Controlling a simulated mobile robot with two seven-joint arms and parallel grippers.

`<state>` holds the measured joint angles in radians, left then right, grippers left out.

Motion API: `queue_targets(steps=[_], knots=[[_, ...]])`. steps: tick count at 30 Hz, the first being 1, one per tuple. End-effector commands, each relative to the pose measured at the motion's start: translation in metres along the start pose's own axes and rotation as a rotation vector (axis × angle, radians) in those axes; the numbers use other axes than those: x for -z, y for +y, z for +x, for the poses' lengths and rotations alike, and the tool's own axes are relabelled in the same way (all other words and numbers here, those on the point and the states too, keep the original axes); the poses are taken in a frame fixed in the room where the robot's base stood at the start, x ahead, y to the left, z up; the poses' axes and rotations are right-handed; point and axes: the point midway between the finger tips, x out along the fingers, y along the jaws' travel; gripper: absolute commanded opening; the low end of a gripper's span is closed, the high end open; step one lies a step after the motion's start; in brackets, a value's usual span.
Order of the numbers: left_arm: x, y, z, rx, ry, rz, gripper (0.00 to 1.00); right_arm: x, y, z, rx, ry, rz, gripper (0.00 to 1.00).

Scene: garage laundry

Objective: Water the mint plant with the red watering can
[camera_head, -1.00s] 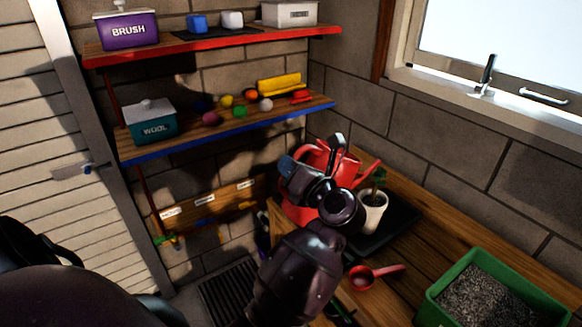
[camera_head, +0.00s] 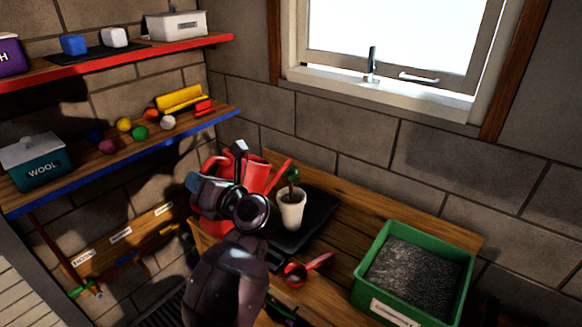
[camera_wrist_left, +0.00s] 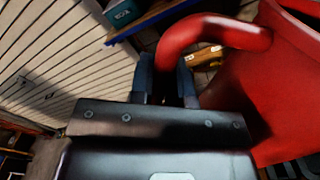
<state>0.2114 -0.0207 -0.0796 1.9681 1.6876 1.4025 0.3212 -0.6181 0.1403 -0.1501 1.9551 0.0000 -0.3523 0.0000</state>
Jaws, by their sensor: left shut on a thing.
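The red watering can (camera_head: 256,176) stands at the left end of the wooden workbench, partly hidden behind my left arm. In the left wrist view, its body (camera_wrist_left: 290,85) fills the right side and its curved handle (camera_wrist_left: 205,32) passes between my fingers. My left gripper (camera_head: 215,180) is shut on that handle; it also shows in the left wrist view (camera_wrist_left: 166,82). The mint plant (camera_head: 292,176) grows in a white pot (camera_head: 292,210) just right of the can, with the spout near its leaves. My right gripper is not in view.
The pot stands on a black tray (camera_head: 318,215). A red scoop (camera_head: 318,262) lies in front of it. A green bin of dark soil (camera_head: 362,262) stands at the right. A blue-edged shelf (camera_head: 215,113) with small balls is at the left, and a window (camera_head: 395,40) is behind.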

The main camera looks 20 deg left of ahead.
Motion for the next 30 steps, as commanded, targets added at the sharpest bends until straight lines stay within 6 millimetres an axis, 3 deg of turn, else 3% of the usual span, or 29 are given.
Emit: queue_targets(steps=[30], knots=[[-0.029,0.009,0.0,-0.001,-0.003,0.084,0.0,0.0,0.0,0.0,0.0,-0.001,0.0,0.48]])
